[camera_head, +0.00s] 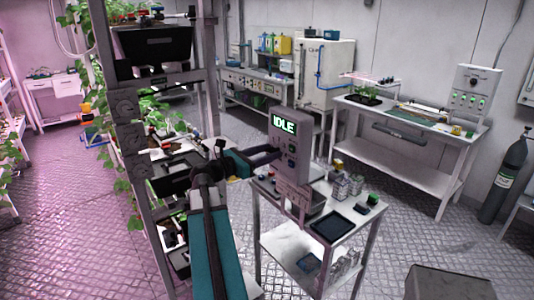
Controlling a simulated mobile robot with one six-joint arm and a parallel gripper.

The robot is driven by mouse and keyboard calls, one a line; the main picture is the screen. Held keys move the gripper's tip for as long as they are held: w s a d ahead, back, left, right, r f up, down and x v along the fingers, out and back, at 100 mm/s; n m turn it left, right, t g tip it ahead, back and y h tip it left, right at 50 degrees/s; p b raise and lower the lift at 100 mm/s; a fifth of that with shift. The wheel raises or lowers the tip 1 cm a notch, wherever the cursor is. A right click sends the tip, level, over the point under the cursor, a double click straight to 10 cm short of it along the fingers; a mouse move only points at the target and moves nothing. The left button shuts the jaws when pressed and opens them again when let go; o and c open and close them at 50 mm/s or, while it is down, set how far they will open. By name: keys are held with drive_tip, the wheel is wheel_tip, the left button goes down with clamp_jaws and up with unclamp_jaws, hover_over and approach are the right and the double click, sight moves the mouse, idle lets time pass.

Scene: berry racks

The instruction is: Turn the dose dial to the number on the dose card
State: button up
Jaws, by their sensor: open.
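My gripper (270,156), with dark fingers, is at the left side of a grey upright device (291,146) on a small cart. The jaws are open and I see nothing held between them. I cannot tell whether the fingers touch the device. Its green-lit screen (284,124) reads IDLE, and small round controls show on its front below. I cannot tell which control is the dose dial. A grey control box (474,88) on the right bench also has a dark round knob and green lights. I cannot make out a dose card or its number.
The cart (262,222) carries a black flat tray (332,224) and small items. A rack with plants (128,150) stands close on the left. A white bench (410,163) and a gas cylinder (506,178) are at right. Floor between cart and bench is clear.

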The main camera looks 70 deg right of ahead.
drive_tip(key=c, duration=1)
drive_tip(key=shift+a, duration=0.25)
drive_tip(key=shift+c, duration=0.3)
drive_tip(key=shift+d, duration=0.2)
